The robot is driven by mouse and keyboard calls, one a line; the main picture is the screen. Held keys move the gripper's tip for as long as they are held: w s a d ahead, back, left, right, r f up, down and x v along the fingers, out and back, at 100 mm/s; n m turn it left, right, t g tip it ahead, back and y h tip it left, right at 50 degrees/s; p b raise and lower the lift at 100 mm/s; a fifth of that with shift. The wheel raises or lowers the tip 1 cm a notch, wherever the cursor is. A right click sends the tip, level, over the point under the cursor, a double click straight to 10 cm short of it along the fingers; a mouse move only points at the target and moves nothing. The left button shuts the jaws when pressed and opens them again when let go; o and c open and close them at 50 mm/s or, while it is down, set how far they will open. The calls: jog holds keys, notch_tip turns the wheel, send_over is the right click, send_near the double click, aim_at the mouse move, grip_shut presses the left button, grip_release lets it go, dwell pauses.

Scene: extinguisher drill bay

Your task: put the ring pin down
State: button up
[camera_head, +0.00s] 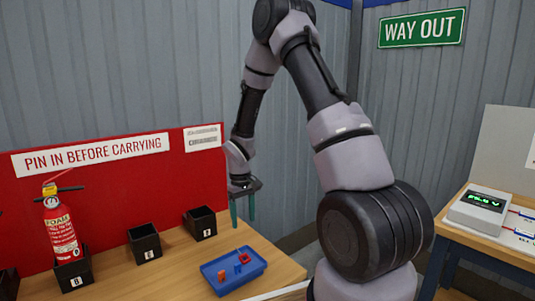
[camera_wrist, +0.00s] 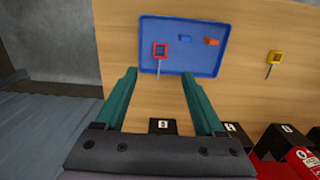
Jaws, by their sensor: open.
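My gripper (camera_head: 242,222) is open, with its teal fingers pointing down and nothing between them. It hangs above the right part of the table, behind the tray; its fingers also show in the wrist view (camera_wrist: 158,75). A red square ring with a thin grey pin (camera_wrist: 160,50) lies in the blue tray (camera_wrist: 190,70), with the pin toward the tray's edge. It also shows in the head view (camera_head: 244,258). A yellow square ring with a pin (camera_wrist: 275,57) lies on the bare table beside the tray. I cannot tell which one the task means.
The tray also holds an orange piece (camera_head: 221,276) and a blue piece (camera_head: 238,268). Several black boxes (camera_head: 145,243) line the red board (camera_head: 110,190). A red extinguisher (camera_head: 62,235) stands at one box. A side table (camera_head: 480,245) with a meter (camera_head: 478,210) is right.

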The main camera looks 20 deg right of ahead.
jog(key=s+d+r+m+t, duration=0.2)
jog(key=s+r, duration=0.1)
jog(key=r, duration=0.8)
jog(key=s+d+r+m+t, duration=0.1)
jog(key=s+d+r+m, duration=0.1)
jog(key=r, duration=1)
jog(key=s+r+m+t+y, duration=0.2)
jog(key=s+r+m+t, duration=0.1)
jog(key=s+r, duration=1)
jog(key=s+t, duration=0.1)
jog(key=s, duration=0.2)
jog(key=shift+s+r+m+t, duration=0.15)
jog(key=shift+r+m+t, duration=0.15)
jog(key=shift+r+t, duration=0.1)
